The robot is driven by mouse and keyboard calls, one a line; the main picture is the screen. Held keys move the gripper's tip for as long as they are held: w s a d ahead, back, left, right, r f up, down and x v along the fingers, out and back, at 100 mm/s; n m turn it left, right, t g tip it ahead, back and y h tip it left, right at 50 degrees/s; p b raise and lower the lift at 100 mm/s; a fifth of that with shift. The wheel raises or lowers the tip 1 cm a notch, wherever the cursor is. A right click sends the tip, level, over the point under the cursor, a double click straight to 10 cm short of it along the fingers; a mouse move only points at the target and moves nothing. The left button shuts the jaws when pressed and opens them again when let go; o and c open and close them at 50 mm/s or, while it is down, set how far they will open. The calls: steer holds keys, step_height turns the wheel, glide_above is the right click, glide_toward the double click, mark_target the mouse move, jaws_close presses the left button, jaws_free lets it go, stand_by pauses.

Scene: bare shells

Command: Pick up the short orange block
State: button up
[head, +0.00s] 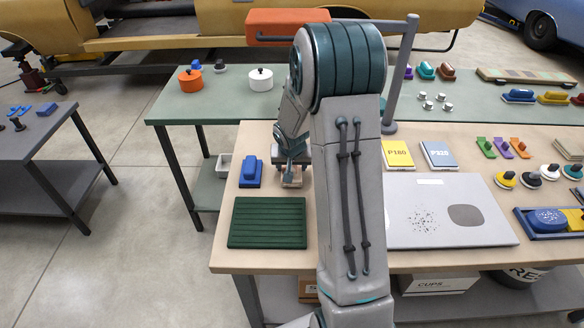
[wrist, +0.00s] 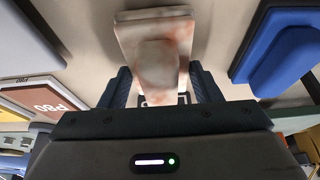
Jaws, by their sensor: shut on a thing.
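My gripper (head: 291,165) is over the near wooden-topped table, left of my arm in the head view. It is shut on a pale block with rusty orange smears (wrist: 155,40), which has a raised grip on top. The block also shows under the fingers in the head view (head: 292,181); whether it touches the table is unclear. In the wrist view the fingers (wrist: 162,92) stand on either side of its near end. A small orange block with a dark grip (head: 519,147) lies at the table's right, far from my gripper.
A blue block (head: 250,175) stands close left of my gripper. A dark green ribbed mat (head: 266,223) lies in front. Yellow P180 (head: 397,154) and blue P320 (head: 439,155) packs and a grey panel (head: 450,213) lie right of my arm. A green table (head: 232,105) stands behind.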

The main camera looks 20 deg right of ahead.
steer(key=r, duration=0.3)
steer(key=shift+d+r, duration=0.2)
steer(key=shift+r, duration=0.15)
steer(key=w+d+r, duration=0.2)
steer(key=d+r, duration=0.4)
steer(key=d, duration=0.5)
steer(key=shift+r+b, duration=0.3)
steer(key=shift+b, duration=0.1)
steer(key=shift+d, duration=0.1)
steer(key=o, duration=0.5)
steer(key=shift+s, duration=0.1)
steer(key=c, duration=0.4)
steer(key=shift+o, duration=0.2)
